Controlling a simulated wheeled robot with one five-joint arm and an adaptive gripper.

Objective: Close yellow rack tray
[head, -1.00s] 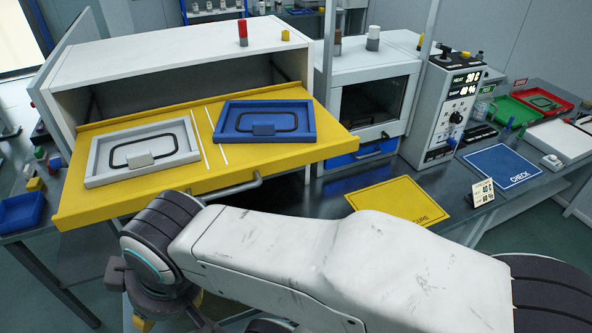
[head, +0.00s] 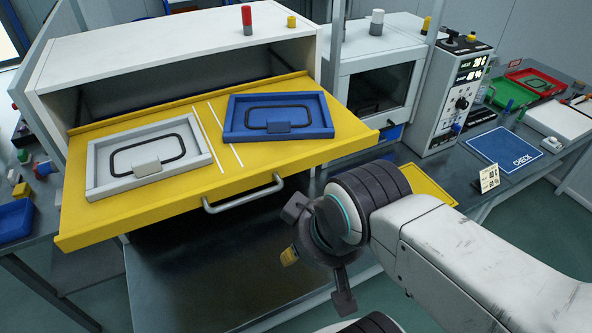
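The yellow rack tray (head: 240,184) is pulled out of the white rack (head: 180,55) and slopes toward the front. A grey frame (head: 103,178) and a blue frame (head: 322,124) lie on it, each with a dark loop and a small block. The metal handle (head: 245,197) is on the tray's front edge. My gripper (head: 317,256) is to the right of the handle and nearer the camera, apart from it. Its dark fingers look spread and empty. My forearm hides part of the bench on the right.
A white oven-like box (head: 380,55) and a control unit (head: 452,100) stand right of the rack. A blue CHECK mat (head: 502,150) and a partly hidden yellow mat (head: 428,186) lie on the bench. A red-topped cylinder (head: 247,20) stands on the rack.

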